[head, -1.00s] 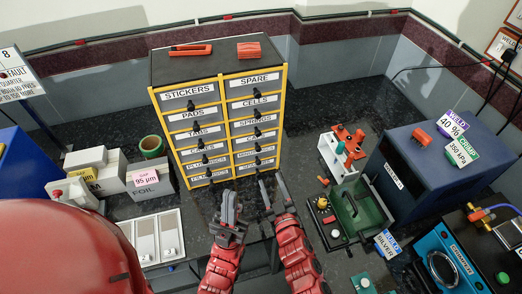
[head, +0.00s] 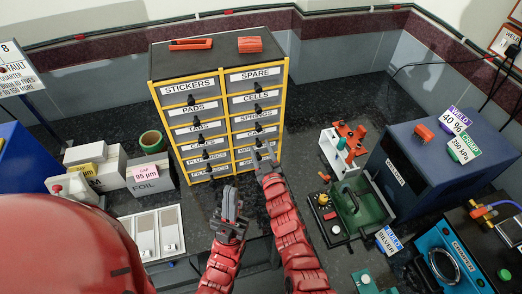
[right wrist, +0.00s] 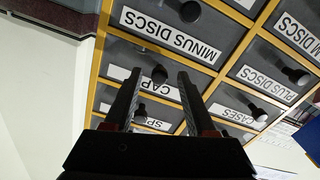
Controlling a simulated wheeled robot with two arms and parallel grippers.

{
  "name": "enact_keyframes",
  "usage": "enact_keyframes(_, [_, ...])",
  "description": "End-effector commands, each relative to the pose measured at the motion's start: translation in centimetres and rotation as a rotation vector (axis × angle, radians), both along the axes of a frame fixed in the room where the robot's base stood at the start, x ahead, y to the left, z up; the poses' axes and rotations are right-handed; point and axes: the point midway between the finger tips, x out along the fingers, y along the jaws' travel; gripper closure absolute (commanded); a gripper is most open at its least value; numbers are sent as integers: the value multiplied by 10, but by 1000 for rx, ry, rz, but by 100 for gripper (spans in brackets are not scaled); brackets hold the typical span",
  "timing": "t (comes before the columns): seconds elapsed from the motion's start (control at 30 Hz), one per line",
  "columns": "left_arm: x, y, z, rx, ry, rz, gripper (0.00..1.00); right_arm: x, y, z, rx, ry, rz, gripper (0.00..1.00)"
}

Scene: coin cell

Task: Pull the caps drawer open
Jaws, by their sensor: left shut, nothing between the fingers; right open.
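The caps drawer (head: 246,135) is in the right column of the yellow-framed cabinet, below springs, and looks closed. In the right wrist view its label (right wrist: 122,73) is upside down and partly covered by a finger. Its dark knob (right wrist: 160,73) shows between my fingertips, but I cannot tell whether they touch it. My right gripper (head: 264,150) is open in front of the lower right drawers; its two fingers also show in the right wrist view (right wrist: 159,74). My left gripper (head: 231,195) is shut and empty, in front of the cabinet, lower in the head view.
The minus discs drawer (right wrist: 165,42) with its knob lies beside the caps drawer, and the cases drawer (right wrist: 233,104) is in the neighbouring column. A green press (head: 362,205) stands right of my right arm.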

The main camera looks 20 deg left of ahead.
Motion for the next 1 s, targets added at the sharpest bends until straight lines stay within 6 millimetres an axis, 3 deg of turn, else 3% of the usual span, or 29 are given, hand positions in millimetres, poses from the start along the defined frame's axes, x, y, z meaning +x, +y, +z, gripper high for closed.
enact_keyframes(0.1, [0,0,0,0,0,0,100,0,0,0,0,0,0,48])
enact_keyframes(0.4, [0,0,0,0,0,0,100,0,0,0,0,0,0,100])
enact_keyframes(1.0, [0,0,0,0,0,0,100,0,0,0,0,0,0,100])
